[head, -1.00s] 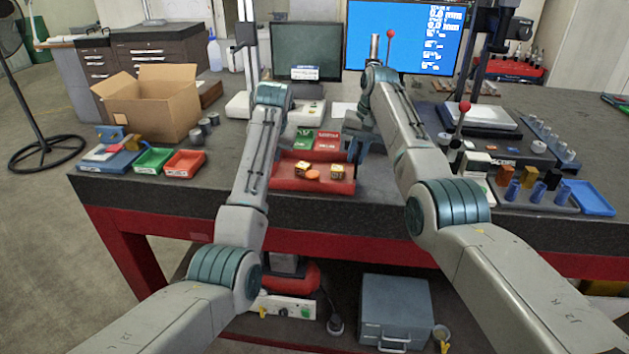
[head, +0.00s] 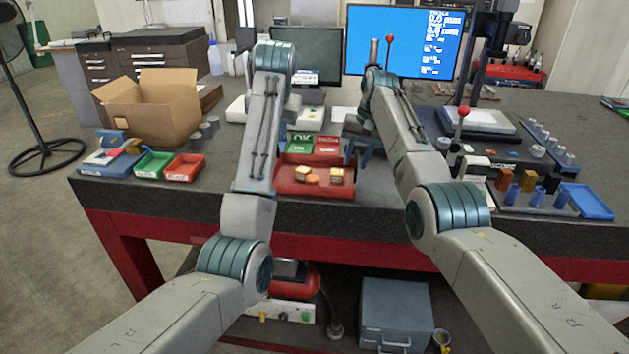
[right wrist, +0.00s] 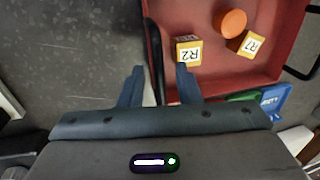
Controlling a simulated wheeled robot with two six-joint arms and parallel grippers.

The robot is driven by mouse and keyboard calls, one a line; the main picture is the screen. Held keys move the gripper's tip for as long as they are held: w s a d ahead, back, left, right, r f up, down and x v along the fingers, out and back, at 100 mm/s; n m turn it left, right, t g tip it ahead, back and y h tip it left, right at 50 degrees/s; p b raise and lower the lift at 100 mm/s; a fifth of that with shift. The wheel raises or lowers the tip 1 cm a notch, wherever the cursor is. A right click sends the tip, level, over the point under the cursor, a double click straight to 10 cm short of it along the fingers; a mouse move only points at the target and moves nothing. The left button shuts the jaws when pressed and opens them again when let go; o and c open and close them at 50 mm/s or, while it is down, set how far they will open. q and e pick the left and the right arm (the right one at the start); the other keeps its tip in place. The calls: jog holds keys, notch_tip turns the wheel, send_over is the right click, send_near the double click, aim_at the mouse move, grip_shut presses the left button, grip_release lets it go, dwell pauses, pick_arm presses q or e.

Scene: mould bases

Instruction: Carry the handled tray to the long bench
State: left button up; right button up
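The handled tray (head: 316,191) is red and shallow and sits on the dark-topped bench.
Green and red labelled bins (head: 327,146) stand behind the tray. A cardboard box (head: 150,108) and small green and red bins (head: 184,168) are at left. A blue tray (head: 587,202) and blue cylinders are at right. Monitors stand behind.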

jog(key=shift+r, duration=0.1)
jog(key=shift+d+r, duration=0.1)
jog(key=shift+r, duration=0.25)
pick_arm(q)
jog(key=shift+s+d+r, duration=0.1)
jog(key=shift+s+r, duration=0.15)
jog(key=shift+r, duration=0.35)
pick_arm(e)
notch_tip(320, 180, up, 11)
jog(key=d, duration=0.2)
jog(key=shift+s+d+f, duration=0.1)
